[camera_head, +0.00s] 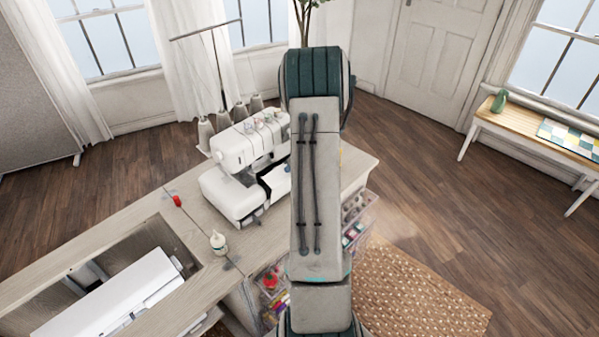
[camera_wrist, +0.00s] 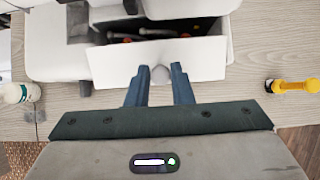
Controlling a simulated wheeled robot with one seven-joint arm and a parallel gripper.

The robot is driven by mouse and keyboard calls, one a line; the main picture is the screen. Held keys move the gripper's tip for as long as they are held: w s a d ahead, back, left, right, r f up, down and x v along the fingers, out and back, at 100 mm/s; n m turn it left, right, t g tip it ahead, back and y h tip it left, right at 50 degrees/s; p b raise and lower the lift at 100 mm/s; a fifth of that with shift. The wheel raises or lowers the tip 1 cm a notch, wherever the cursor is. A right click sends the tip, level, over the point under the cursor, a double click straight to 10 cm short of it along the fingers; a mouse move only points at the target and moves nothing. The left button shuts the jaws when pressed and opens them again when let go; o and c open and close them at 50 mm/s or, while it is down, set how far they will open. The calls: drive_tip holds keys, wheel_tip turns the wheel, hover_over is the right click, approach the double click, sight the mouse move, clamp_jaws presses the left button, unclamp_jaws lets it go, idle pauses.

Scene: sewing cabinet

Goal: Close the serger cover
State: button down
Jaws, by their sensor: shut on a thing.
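The white serger (camera_head: 235,152) stands on the wooden cabinet top, partly hidden behind my arm in the head view. In the wrist view its front cover (camera_wrist: 115,62) is a white panel tipped outward, with an open gap above it showing dark inner parts and metal rods. In the head view my arm hides the gripper.
A small white bottle (camera_wrist: 17,92) is at the left and a yellow-handled item (camera_wrist: 292,86) at the right of the wrist view. Thread cones (camera_head: 240,110) stand behind the serger. A white sewing machine (camera_head: 115,295) lies in the cabinet recess. Open drawers (camera_head: 355,205) jut out at the front.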

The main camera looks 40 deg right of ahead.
drive_tip(key=shift+w+a+r, duration=0.1)
drive_tip(key=shift+w+r, duration=0.1)
drive_tip(key=shift+w, duration=0.75)
drive_tip(key=shift+w+a+r, duration=0.1)
drive_tip(key=shift+w+r, duration=0.05)
drive_tip(key=shift+w, duration=0.75)
drive_tip(key=shift+w+a, duration=0.1)
drive_tip(key=shift+w, duration=0.2)
drive_tip(key=c, duration=1.7)
unclamp_jaws()
drive_tip(key=shift+w+a+f, duration=0.1)
drive_tip(key=shift+w+f, duration=0.1)
drive_tip(key=shift+f, duration=0.05)
drive_tip(key=o, duration=0.4)
drive_tip(key=shift+s+d, duration=0.2)
drive_tip(key=shift+s, duration=0.1)
drive_tip(key=a+b+v, duration=0.1)
drive_tip(key=v, duration=1.2)
drive_tip(key=shift+s+d+r, duration=0.25)
drive_tip(key=shift+d+r, duration=0.05)
drive_tip(key=shift+d, duration=0.25)
